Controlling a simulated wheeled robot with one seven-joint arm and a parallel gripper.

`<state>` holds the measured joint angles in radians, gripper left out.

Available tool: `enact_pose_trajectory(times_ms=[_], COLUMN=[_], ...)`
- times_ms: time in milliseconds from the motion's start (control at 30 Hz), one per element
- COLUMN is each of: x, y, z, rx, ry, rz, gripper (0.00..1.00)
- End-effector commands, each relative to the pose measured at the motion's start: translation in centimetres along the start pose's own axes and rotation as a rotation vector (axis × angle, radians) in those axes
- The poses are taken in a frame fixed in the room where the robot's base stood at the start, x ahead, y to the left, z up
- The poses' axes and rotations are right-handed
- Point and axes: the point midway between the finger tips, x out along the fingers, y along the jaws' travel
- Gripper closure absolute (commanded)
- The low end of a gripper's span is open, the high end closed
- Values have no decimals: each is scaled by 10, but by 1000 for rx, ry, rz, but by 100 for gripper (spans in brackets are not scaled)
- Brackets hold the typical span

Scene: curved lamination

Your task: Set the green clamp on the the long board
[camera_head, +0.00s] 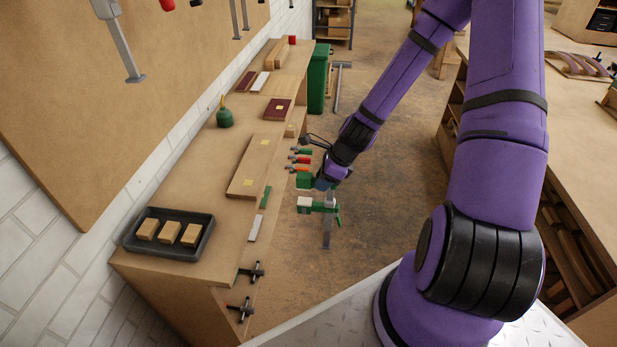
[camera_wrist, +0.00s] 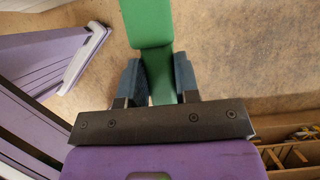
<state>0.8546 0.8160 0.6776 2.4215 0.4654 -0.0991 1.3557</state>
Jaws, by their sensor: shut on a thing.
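My gripper (camera_wrist: 158,78) is shut on the green clamp (camera_wrist: 150,25), which lies between its two dark fingers in the wrist view. In the head view the green clamp (camera_head: 318,206) hangs below my wrist, with a grey bar pointing down. It appears over the floor just right of the bench edge, apart from the boards. A long light-wood board (camera_head: 253,167) with a yellow square lies on the bench to the left of my gripper. My fingertips are hard to make out in the head view.
Several small clamps with red and green handles (camera_head: 300,160) sit at the bench edge. Two dark clamps (camera_head: 251,272) stick out at the near edge.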

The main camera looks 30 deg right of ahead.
Motion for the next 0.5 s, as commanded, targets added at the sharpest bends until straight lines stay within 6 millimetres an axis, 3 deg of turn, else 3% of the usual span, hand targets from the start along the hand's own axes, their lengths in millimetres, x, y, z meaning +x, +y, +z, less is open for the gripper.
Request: enact_pose_trajectory(times_ms=[167, 500], x=[-2, 7], y=[1, 2], z=[-2, 17], rx=[-3, -3], ry=[-2, -1], rz=[0, 1], gripper=[100, 100])
